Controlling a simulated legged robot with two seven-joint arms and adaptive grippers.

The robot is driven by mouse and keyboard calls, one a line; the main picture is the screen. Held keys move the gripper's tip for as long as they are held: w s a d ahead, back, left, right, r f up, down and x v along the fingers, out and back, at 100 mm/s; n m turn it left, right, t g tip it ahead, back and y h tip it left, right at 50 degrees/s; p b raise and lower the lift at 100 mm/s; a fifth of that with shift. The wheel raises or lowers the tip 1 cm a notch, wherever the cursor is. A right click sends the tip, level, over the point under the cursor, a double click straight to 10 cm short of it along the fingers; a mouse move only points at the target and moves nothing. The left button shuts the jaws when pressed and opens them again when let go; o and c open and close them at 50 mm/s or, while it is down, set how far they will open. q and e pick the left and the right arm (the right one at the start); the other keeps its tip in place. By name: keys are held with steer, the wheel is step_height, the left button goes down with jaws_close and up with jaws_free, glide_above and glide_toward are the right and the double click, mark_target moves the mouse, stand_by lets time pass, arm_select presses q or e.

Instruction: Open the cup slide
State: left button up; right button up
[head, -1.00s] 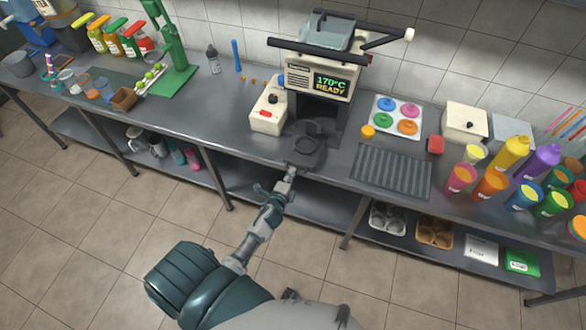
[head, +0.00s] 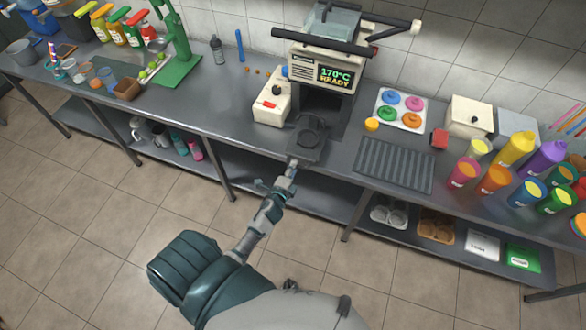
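The press machine (head: 319,70) stands at the back of the counter, with a green display reading 170°C READY. Its cup slide (head: 308,145) is a dark tray with a round recess, sticking out of the opening below the display toward the counter's front edge. My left arm comes up from below, and my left gripper (head: 291,166) is at the front end of the slide, seeming to touch it. The fingers are small and dark there, so I cannot tell whether they are closed on it. My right gripper is out of view.
A cream box with a red switch (head: 271,104) stands left of the slide. A ribbed dark mat (head: 393,165) lies to its right. A tray of coloured lids (head: 400,110) and several coloured bottles and cups stand further right. The floor in front is clear.

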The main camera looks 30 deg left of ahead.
arm_select(q)
steer(key=v, duration=1.1)
steer(key=shift+s, duration=0.15)
steer(key=s+d+f+n+g+h, duration=0.15)
steer(key=s+f, duration=0.25)
steer(key=f, duration=0.6)
steer(key=s+d+f+n+g+h, duration=0.1)
steer(key=s+d+f+n+g, duration=0.2)
steer(key=f, duration=0.6)
steer(key=s+d+f+n+g+h, duration=0.1)
steer(key=s+d+f+n+g, duration=0.2)
steer(key=f, duration=0.7)
steer(key=s+f+n+g, duration=0.2)
steer(key=s+f, duration=0.5)
steer(key=s, duration=0.5)
steer(key=s+f+n+g, duration=0.3)
steer(key=s+f, duration=0.5)
steer(key=s, duration=0.5)
steer(key=shift+s+g, duration=0.25)
steer(key=shift+g, duration=0.6)
